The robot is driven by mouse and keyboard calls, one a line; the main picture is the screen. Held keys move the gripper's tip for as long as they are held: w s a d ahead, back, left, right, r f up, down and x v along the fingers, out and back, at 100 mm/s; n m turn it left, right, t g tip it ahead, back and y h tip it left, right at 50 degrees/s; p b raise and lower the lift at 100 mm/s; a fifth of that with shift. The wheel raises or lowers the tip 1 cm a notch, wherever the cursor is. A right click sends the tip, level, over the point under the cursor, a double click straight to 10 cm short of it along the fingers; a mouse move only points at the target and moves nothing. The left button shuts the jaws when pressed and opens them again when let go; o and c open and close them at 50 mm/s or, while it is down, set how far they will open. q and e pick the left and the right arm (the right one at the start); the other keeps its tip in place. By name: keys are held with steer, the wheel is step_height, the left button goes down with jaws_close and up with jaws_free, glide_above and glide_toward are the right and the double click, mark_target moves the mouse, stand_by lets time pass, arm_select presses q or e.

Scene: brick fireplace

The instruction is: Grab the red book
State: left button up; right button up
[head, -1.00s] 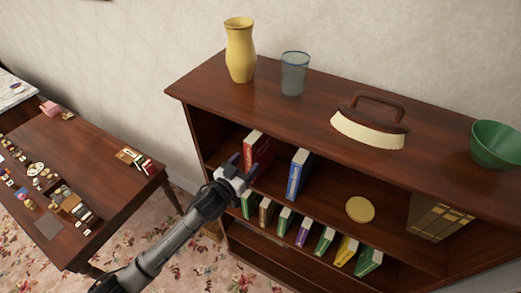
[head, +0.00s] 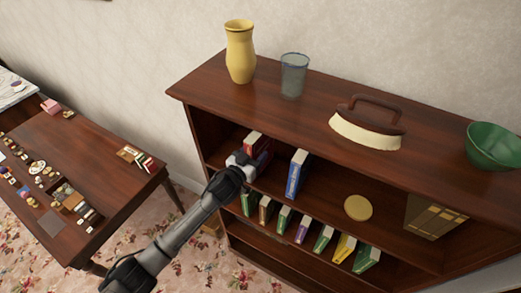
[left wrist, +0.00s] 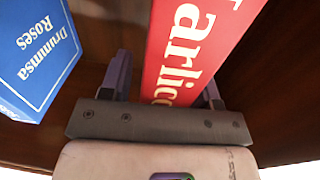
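The red book (head: 254,141) stands upright on the upper shelf inside the bookcase, near its left side. My left gripper (head: 258,160) has reached into the shelf and covers the lower part of the book in the head view. In the left wrist view the red book (left wrist: 185,55) is between the two fingers of my left gripper (left wrist: 165,90). The fingers are apart, one on each side of the spine. A gap shows at the left finger; the right finger is close to the book. My right gripper is not in view.
A blue book (head: 297,174) stands just right of the red one. A round yellowish object (head: 358,208) and brown books (head: 434,218) are farther right. Several books fill the shelf below. A vase (head: 240,52), glass (head: 293,75), brush-like object (head: 368,122) and green bowl (head: 494,146) stand on top.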

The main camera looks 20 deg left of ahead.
arm_select(q)
jaws_close()
steer(key=shift+r, duration=0.15)
stand_by(0.4)
